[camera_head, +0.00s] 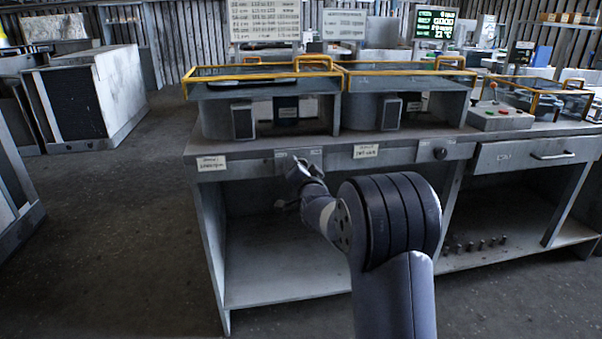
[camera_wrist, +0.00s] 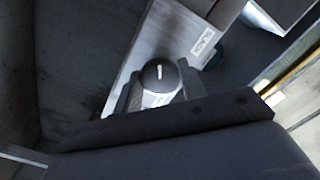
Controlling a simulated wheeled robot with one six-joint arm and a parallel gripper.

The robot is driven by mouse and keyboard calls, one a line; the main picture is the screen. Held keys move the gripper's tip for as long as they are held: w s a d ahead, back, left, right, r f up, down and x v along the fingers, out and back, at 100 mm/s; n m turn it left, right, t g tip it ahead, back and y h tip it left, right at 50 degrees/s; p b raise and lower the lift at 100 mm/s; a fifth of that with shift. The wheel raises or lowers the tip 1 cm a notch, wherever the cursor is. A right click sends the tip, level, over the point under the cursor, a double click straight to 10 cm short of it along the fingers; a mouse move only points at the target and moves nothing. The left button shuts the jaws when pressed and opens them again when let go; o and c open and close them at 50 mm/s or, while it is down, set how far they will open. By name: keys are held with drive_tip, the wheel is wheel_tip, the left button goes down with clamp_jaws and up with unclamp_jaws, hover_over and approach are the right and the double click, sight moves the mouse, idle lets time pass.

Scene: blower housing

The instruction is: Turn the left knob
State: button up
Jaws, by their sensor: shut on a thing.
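The left knob (camera_wrist: 152,76) is a dark round knob with a white pointer line, seen in the wrist view on the grey front panel of the bench. The pointer stands nearly upright in that picture. The two fingers of my gripper (camera_wrist: 160,84) lie on either side of the knob and are shut on it. In the head view my gripper (camera_head: 298,170) is at the bench's front panel, left of the middle, and hides the left knob there. The right knob (camera_head: 440,153) is dark and round, further right on the same panel, and free.
The grey bench (camera_head: 210,230) has an open shelf below. Two yellow-framed covers (camera_head: 262,72) sit on top. A drawer (camera_head: 535,155) with a handle is at the right. A white label (camera_head: 211,163) is on the panel's left end.

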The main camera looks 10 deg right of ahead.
idle(0.3)
drive_tip(key=o, duration=1)
drive_tip(key=shift+c, duration=0.2)
drive_tip(key=s, duration=1)
drive_tip(key=shift+s+p, duration=0.3)
drive_tip(key=shift+s, duration=0.1)
drive_tip(key=w, duration=1.1)
drive_tip(key=shift+b, duration=0.35)
drive_tip(key=shift+s, duration=0.1)
